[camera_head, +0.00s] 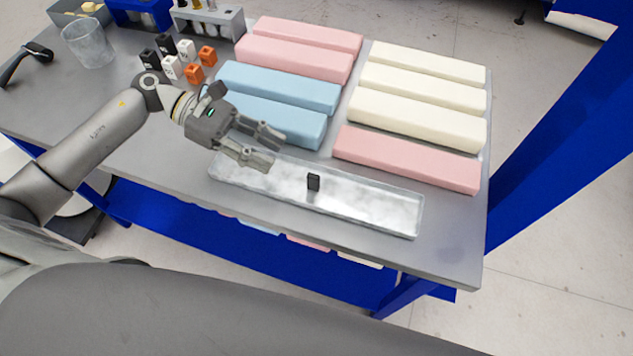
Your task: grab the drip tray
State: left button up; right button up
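The drip tray (375,208) is a long, shallow, clear-to-silvery tray near the front edge of the table. A small black block (313,182) stands upright at its middle. My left gripper (272,150) is open, with its two fingers spread and pointing right. It shows over the tray's left end and the front of the blue foam; I cannot tell how far above them it is. Nothing shows between its fingers. My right gripper is not in view.
Blue foam bars (280,88), pink foam bars (405,160) and cream foam bars (420,90) lie behind the tray. Several small blocks (195,73), a clear beaker (88,45) and a tube rack (208,20) stand at the back left. The table's front right corner (460,250) is clear.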

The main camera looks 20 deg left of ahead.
aim_at(313, 176)
pick_arm(q)
jog(key=p+x, duration=0.1)
jog(key=x, duration=0.1)
jog(key=p+x, duration=0.1)
jog(key=x, duration=0.2)
jog(key=shift+s+d+r, duration=0.2)
jog(key=shift+s+d, duration=0.05)
jog(key=shift+d+p, duration=0.3)
jog(key=p+x, duration=0.2)
jog(key=x, duration=0.2)
jog(key=shift+s+d, duration=0.1)
jog(key=shift+s, duration=0.1)
jog(key=shift+d+f+p, duration=0.15)
jog(key=shift+f+p, duration=0.05)
jog(key=shift+p, duration=0.1)
jog(key=shift+f, duration=0.1)
grip_shut()
